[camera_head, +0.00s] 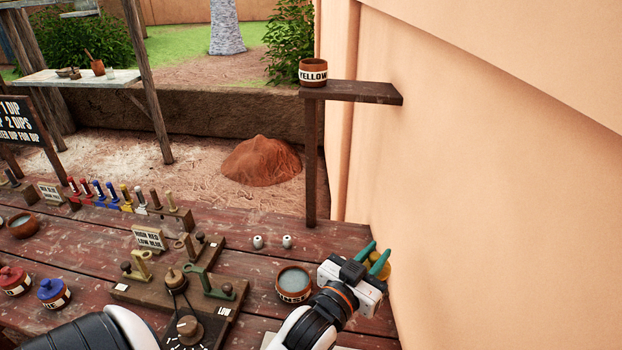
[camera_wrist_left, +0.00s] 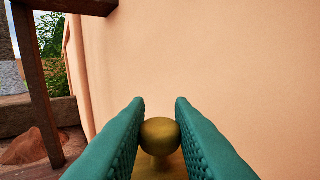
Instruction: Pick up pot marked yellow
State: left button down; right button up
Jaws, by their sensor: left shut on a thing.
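The pot marked YELLOW (camera_head: 313,72) is a small brown pot with a pale label, upright on the left end of a narrow dark wooden shelf (camera_head: 365,92) by the wall. My left gripper (camera_head: 375,252) has green fingers and is at the table's right side, well below and to the right of that pot. It is shut on an ochre knob (camera_wrist_left: 160,131), which shows between the fingers in the left wrist view. Part of that ochre thing (camera_head: 380,270) shows beside the fingers in the head view; its lower part is hidden. My right gripper is not in view.
The plain wall (camera_head: 500,200) stands close to the right of my left gripper. A labelled bowl of liquid (camera_head: 293,283) is just left of it. Levers and a dial (camera_head: 188,328) occupy the table's middle. A post (camera_head: 311,165) supports the shelf.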

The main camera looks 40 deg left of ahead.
aim_at(313, 73)
jog(key=k+j, duration=0.1)
jog(key=j, duration=0.35)
jog(key=k+j+z, duration=0.1)
jog(key=j, duration=0.4)
jog(key=k+j, duration=0.1)
jog(key=j, duration=0.35)
jog(key=k+j+z, duration=0.1)
jog(key=j, duration=0.35)
jog(key=k+j, duration=0.15)
jog(key=j, duration=0.3)
jog(key=k+j+z, duration=0.1)
jog(key=j, duration=0.35)
jog(key=k+j, duration=0.2)
jog(key=j, duration=0.25)
jog(key=k+j+z, duration=0.1)
jog(key=j, duration=0.35)
